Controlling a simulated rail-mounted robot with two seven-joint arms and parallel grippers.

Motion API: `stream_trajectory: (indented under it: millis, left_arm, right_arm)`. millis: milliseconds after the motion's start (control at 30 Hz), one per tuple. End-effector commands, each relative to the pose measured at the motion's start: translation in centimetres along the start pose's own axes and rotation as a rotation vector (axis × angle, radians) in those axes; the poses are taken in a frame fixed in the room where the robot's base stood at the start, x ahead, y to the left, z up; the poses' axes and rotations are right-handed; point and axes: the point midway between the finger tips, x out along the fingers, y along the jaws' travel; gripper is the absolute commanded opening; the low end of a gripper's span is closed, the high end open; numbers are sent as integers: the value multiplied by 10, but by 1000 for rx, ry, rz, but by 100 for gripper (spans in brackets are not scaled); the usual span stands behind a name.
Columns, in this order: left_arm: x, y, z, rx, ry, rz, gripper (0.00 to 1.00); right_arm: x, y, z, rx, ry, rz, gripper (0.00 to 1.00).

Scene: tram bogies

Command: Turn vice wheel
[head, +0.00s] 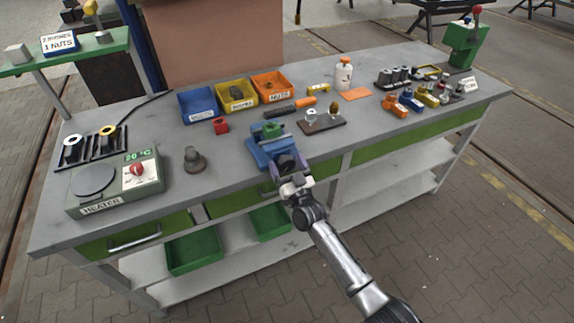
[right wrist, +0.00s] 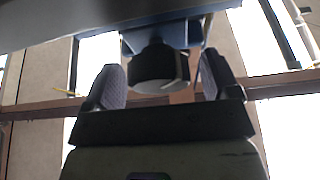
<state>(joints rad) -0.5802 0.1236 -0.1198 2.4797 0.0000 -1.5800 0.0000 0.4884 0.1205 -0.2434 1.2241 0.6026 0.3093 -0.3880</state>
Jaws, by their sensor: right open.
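A blue vice (head: 262,150) stands at the front edge of the grey workbench, with a green part (head: 272,128) at its top. Its dark round wheel (head: 286,163) faces the front. My right gripper (head: 290,175) is at the wheel from the front, with purple fingers. In the right wrist view the dark wheel (right wrist: 158,68) lies between the two open fingers of the gripper (right wrist: 162,85). A gap shows beside the right finger; I cannot tell whether either finger touches the wheel. My left gripper is not in view.
A heater (head: 115,186) and a dark knob-like part (head: 194,160) stand left of the vice. Blue (head: 197,104), yellow (head: 237,95) and orange (head: 272,85) bins are behind it. A board with small parts (head: 322,123) lies to its right.

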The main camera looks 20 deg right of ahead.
Motion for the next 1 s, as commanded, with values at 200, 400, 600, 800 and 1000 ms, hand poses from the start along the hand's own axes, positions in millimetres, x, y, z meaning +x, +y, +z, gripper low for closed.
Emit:
stream_trajectory:
  millis: [200, 400, 600, 800, 1000]
  left_arm:
    - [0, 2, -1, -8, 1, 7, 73]
    - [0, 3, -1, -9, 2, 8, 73]
    - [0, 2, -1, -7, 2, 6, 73]
    - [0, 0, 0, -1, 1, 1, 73]
    - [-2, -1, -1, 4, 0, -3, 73]
  right_arm:
    - [1, 0, 0, 0, 0, 0, 82]
    - [1, 0, 0, 1, 0, 0, 69]
    - [1, 0, 0, 0, 0, 0, 50]
    - [1, 0, 0, 1, 1, 0, 32]
    - [1, 0, -1, 21, 1, 8, 32]
